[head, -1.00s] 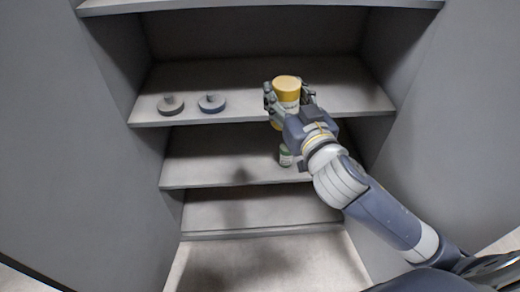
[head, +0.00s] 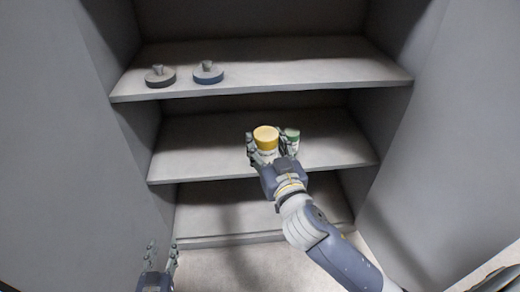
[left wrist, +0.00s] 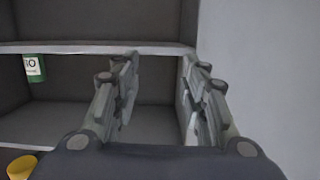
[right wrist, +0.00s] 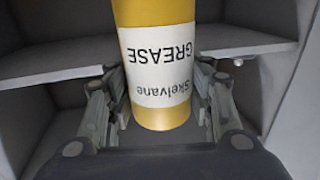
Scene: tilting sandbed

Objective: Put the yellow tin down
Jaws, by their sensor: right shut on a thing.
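The yellow tin (head: 266,138) is between the fingers of my right gripper (head: 268,150), which is shut on it. In the head view it appears in front of the middle shelf (head: 200,143); I cannot tell whether it touches the shelf. The right wrist view shows the tin (right wrist: 165,110) with a white label reading "Skelvane GREASE", upside down in that picture. My left gripper (head: 162,262) is low at the left in the head view, open and empty; its spread fingers also show in the left wrist view (left wrist: 158,95).
A green and white tin (head: 293,140) stands on the middle shelf just right of the yellow tin. A dark knobbed disc (head: 160,77) and a blue one (head: 208,73) sit on the upper shelf (head: 300,75). The middle shelf's left part is clear.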

